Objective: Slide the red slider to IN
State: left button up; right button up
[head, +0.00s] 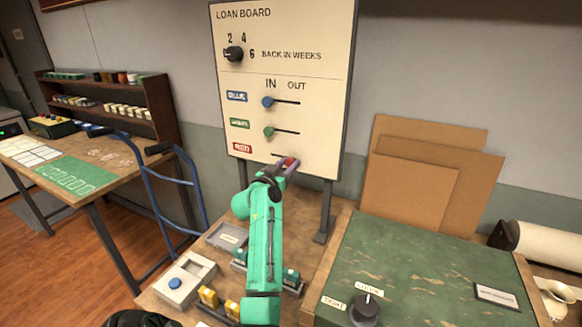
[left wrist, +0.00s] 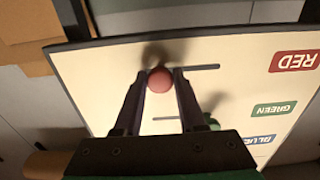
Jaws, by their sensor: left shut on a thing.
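The white loan board (head: 318,110) stands upright with three horizontal slider slots under IN and OUT. The blue slider (head: 268,102) and green slider (head: 269,132) are at the left, IN ends. The red label (head: 242,147) marks the bottom row. My left gripper (head: 289,163) is at that row and covers most of its slot in the head view. In the left wrist view, which shows the board upside down, the left gripper (left wrist: 160,75) is shut on the round red slider (left wrist: 159,80). The bare slot runs from it toward the RED label, so it sits toward OUT.
A black dial (head: 234,54) is on the board above the sliders. Cardboard sheets (head: 410,190) lean on the wall. A blue hand truck (head: 170,190) stands left of the bench.

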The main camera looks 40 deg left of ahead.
pick_arm(q)
jog(key=shift+s+a+f+b, duration=0.1)
jog(key=shift+s+a+b, duration=0.35)
jog(key=shift+a, duration=0.65)
jog(key=shift+s+a+b, duration=0.25)
jog(key=shift+a+b, duration=0.45)
jog(key=shift+a, duration=0.35)
jog(key=shift+s+a+f+b, duration=0.1)
jog(key=shift+s+a+b, duration=0.35)
jog(key=shift+a, duration=0.65)
jog(key=o, duration=1.1)
jog(key=shift+w+r, duration=0.1)
jog(key=shift+w, duration=0.05)
send_near(274, 155)
jog(key=v, duration=0.2)
jog(key=shift+s+d, duration=0.1)
jog(key=shift+s, duration=0.25)
